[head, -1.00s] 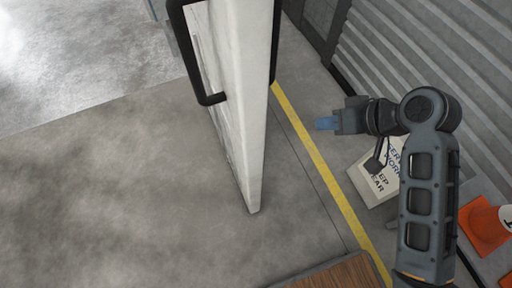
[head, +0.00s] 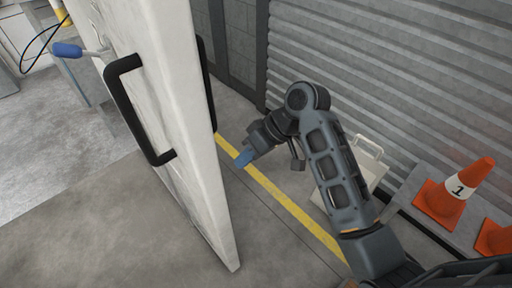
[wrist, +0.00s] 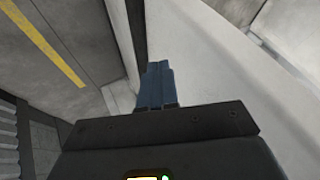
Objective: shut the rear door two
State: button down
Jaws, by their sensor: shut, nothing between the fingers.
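A white door (head: 175,90) stands open, edge toward me, in the left half of the head view. It has a black bar handle (head: 122,110) on its left face and another black handle (head: 206,85) on its right face. My gripper (head: 243,160) is shut and empty, to the right of the door and apart from it in the head view.
A corrugated metal wall (head: 400,70) runs along the right. Orange cones (head: 450,195) and a white sign board (head: 355,170) stand near it. A yellow line (head: 290,205) crosses the floor. A bench with a blue-handled tool (head: 68,49) is at upper left. Open floor lies left of the door.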

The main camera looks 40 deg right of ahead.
jog(key=shift+w+a+f, duration=0.1)
jog(key=shift+a+f, duration=0.1)
jog(key=shift+a, duration=0.6)
jog(key=shift+w+a+f, duration=0.1)
jog(key=shift+a+f, duration=0.15)
jog(key=shift+a, duration=0.55)
jog(key=shift+w+a+f, duration=0.1)
jog(key=shift+a+f, duration=0.1)
jog(key=shift+a, duration=0.6)
